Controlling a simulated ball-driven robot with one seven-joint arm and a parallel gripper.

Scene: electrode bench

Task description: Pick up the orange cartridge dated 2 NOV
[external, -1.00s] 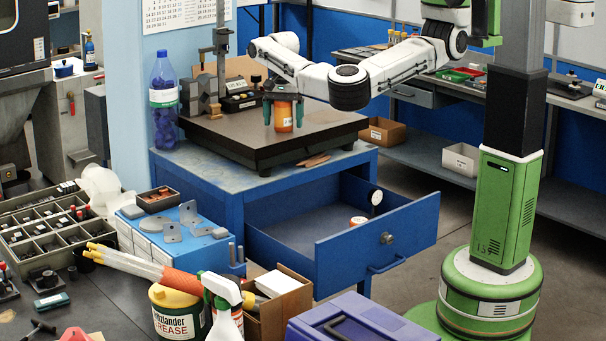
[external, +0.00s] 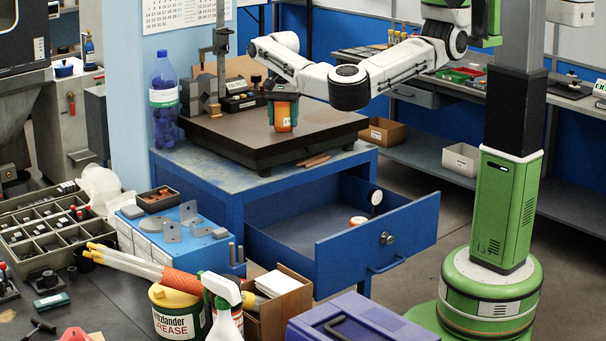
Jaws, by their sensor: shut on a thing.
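An orange cartridge (external: 283,121) with a pale label stands upright on the dark surface plate (external: 245,142) on the blue bench. The label is too small to read the date. My gripper (external: 284,114) points down from above with its dark green fingers on both sides of the cartridge, shut on it. The cartridge's upper part is hidden by the gripper. Its lower end looks at or just above the plate; I cannot tell whether it touches. A second round orange and white item (external: 358,221) lies in the open drawer (external: 345,262).
A height gauge stand (external: 222,65) and a small box with buttons (external: 243,101) stand behind on the plate. A blue bottle (external: 164,100) stands left of it. The drawer juts out to the right below.

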